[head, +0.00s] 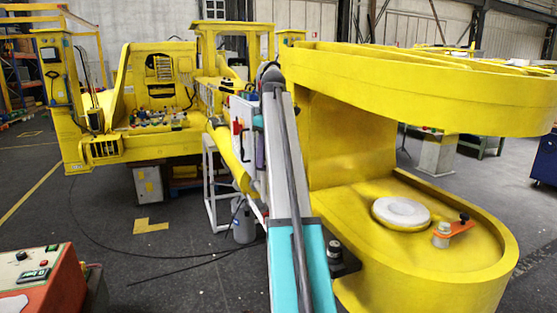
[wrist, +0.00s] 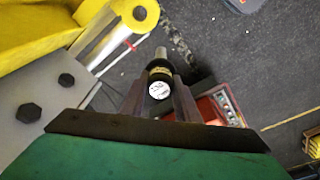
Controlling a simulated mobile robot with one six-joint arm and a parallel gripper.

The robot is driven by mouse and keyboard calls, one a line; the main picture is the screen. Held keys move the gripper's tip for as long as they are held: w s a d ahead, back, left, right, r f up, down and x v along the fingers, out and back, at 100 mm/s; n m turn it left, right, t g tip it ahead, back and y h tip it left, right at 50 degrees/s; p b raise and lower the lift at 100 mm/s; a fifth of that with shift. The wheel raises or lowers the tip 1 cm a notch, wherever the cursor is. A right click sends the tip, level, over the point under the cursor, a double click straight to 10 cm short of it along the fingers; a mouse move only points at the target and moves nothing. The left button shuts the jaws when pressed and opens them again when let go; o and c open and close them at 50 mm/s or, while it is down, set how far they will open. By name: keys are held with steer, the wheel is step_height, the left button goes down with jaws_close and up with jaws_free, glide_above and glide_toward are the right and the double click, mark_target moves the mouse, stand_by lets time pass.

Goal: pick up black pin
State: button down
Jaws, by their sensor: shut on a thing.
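The black pin (wrist: 160,84) shows in the wrist view, with a round pale label on its near end and a thin grey metal tip at its far end. My gripper (wrist: 159,92) has one dark finger on each side of the pin and is shut on it. The pin points away from the camera, toward the top of the picture. In the head view I cannot make out my gripper or the pin in it.
In the wrist view, a yellow part with a metal cylinder (wrist: 110,42) and a grey bolted plate (wrist: 62,98) lie left; a red box (wrist: 220,105) sits right. In the head view, the large yellow boom (head: 400,85) fills the right, with an orange-handled part (head: 458,228) on its base.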

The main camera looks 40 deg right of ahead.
steer(key=w+a, duration=0.3)
steer(key=a, duration=0.4)
steer(key=shift+a, duration=0.4)
steer(key=shift+w, duration=0.1)
steer(key=a+f+m+b, duration=0.2)
steer(key=a+f+b, duration=0.3)
steer(key=a+f, duration=1.55)
steer(key=s+a+f+m+b, duration=0.1)
steer(key=s+a+f+b, duration=0.1)
steer(key=a+f, duration=0.6)
steer(key=s+a+f+m+b, duration=0.1)
steer(key=s+a+f+b, duration=0.1)
steer(key=s+a+f, duration=0.3)
steer(key=a+f, duration=0.4)
steer(key=f, duration=0.1)
steer(key=shift+a+f+m+h+b, duration=0.2)
steer(key=shift+a+m+h+b, duration=0.1)
steer(key=shift+h, duration=0.1)
steer(key=shift+d, duration=0.1)
steer(key=shift+s, duration=0.1)
